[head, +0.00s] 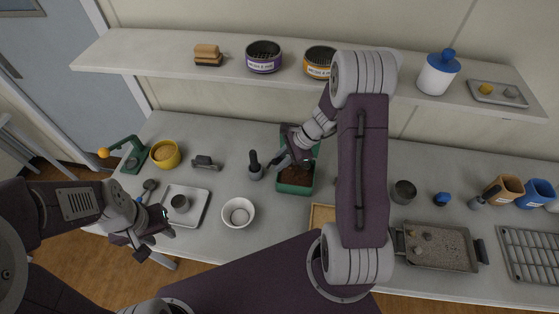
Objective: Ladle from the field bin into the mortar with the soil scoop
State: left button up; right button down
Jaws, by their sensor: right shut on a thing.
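The field bin, a green box (295,189) holding brown soil, stands on the worktop right of centre. My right gripper (294,158) is over the back of this bin, shut on the soil scoop, which is mostly hidden by the gripper and arm. I cannot tell whether the scoop holds soil. The mortar appears to be the white round bowl (238,213), to the left of and nearer than the bin. My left gripper (151,238) is open and empty at the worktop's front left edge, apart from the mortar.
A white tray (202,209) with a small dark cup lies left of the bowl. A dark upright tool (255,167) stands close left of the bin. A yellow pot (166,154) is at the back left. A shelf (215,41) with tins runs above. A dark-handled pan (438,247) is right.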

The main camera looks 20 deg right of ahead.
notch_tip(320, 180, down, 6)
jog(key=b, duration=0.4)
jog(key=shift+w+r, duration=0.1)
jog(key=shift+r, duration=0.2)
dwell(0.7)
